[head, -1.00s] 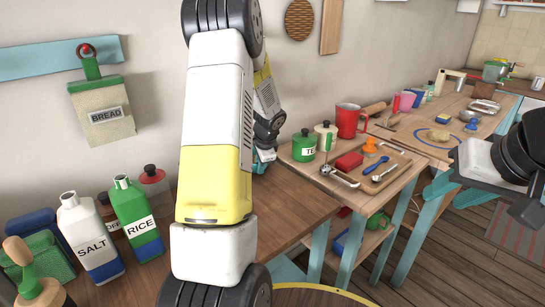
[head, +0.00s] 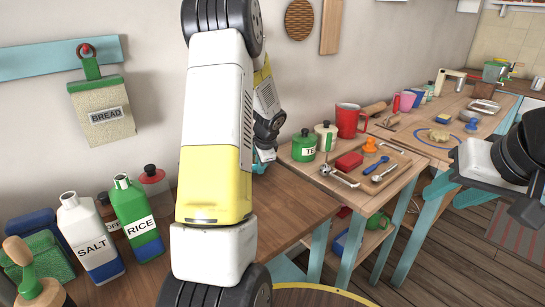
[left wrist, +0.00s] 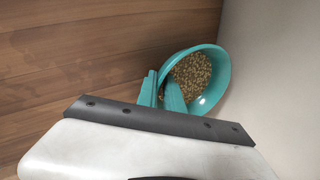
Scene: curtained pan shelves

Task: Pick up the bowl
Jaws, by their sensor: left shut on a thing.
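The bowl (left wrist: 221,67) is teal and holds brown grains. It shows in the left wrist view beside the pale wall, over the brown wooden top. My left gripper (left wrist: 162,90) has teal fingers at the bowl's near left rim and is shut on it. I cannot tell whether the bowl is clear of the wood. In the head view my left arm hides most of that spot, and only a bit of teal shows below the wrist.
Salt (head: 90,240) and rice (head: 138,220) bottles stand at the left of the brown counter. A bread holder (head: 104,112) hangs on the wall. A side table to the right holds a green tea canister (head: 304,146), a red mug (head: 350,121) and a utensil board (head: 383,167).

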